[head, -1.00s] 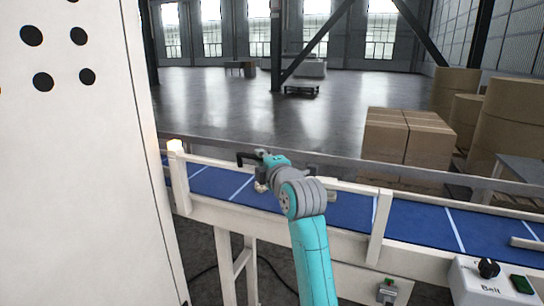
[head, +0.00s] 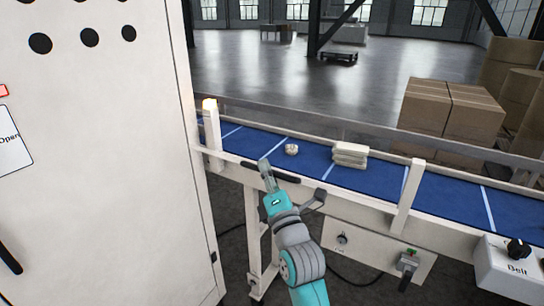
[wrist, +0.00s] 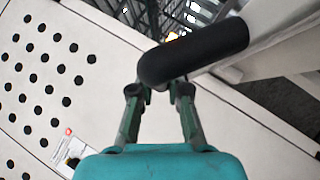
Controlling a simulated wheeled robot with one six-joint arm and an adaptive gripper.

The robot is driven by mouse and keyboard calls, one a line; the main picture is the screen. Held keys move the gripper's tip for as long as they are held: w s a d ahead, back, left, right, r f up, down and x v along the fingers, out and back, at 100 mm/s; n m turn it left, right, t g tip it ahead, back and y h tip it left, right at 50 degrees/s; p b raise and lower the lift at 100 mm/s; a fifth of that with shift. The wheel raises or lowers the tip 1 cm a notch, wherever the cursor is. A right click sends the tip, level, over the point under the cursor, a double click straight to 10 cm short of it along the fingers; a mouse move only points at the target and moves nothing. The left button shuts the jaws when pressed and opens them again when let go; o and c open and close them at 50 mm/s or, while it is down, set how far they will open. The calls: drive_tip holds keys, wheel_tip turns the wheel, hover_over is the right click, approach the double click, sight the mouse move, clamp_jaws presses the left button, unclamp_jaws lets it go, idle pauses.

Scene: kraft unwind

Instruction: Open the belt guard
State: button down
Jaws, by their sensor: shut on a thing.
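My gripper (head: 266,172) is at the front side of the conveyor, shut on a black bar handle (head: 292,179). In the wrist view the rounded black handle (wrist: 195,52) lies across the fingertips (wrist: 158,88), and the far side of the grip is hidden behind it. A white rail (head: 340,195) runs along the front of the belt behind the handle. In the wrist view a white beam (wrist: 275,25) extends from the handle's right end. I cannot tell how far the guard stands open.
The blue belt (head: 315,165) carries a small white object (head: 291,149) and a white stack (head: 350,155). A tall white cabinet (head: 100,170) stands close on the left. A post with a lit lamp (head: 210,125) is beside it. A belt control box (head: 510,265) is at right.

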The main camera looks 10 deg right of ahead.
drive_tip(key=s+a+f, duration=0.2)
drive_tip(key=s+f, duration=0.1)
drive_tip(key=f, duration=0.6)
drive_tip(key=shift+s+a+f, duration=0.15)
drive_tip(key=shift+s+a, duration=0.1)
drive_tip(key=shift+a, duration=0.05)
drive_tip(key=c, duration=1.1)
unclamp_jaws()
drive_tip(key=shift+c, duration=0.2)
drive_tip(key=shift+s, duration=0.1)
drive_tip(key=v, duration=1.2)
